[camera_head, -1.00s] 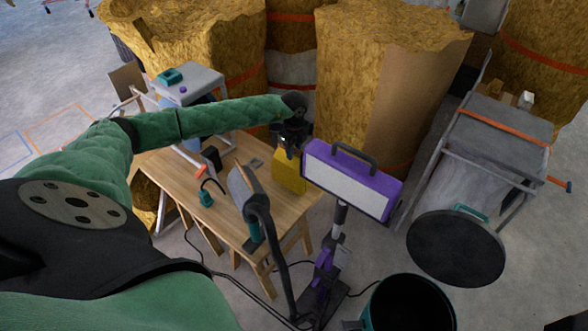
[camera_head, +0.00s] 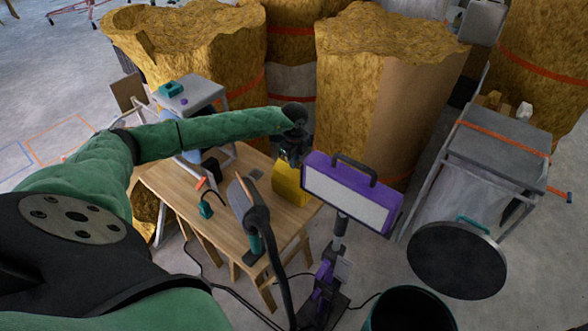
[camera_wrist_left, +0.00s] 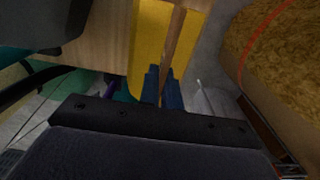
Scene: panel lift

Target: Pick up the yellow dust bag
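The yellow dust bag (camera_head: 290,186) stands on the wooden table (camera_head: 222,214) near its right end, just left of the purple-framed lamp. My left gripper (camera_head: 291,160) reaches down onto its top from above. In the left wrist view, the bag (camera_wrist_left: 148,45) fills the upper middle, with a narrow brown strip along it. The two blue fingers of the left gripper (camera_wrist_left: 163,88) are close together on either side of this strip and appear shut on it. The bag's lower part is out of the wrist view. My right gripper is not in view.
The purple-framed lamp (camera_head: 348,194) stands close to the right of the bag. A dark hose tool (camera_head: 246,207) and a small teal item (camera_head: 206,207) are at the table's front. Large straw-coloured sacks (camera_head: 365,85) stand behind. A round black lid (camera_head: 457,260) is at right.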

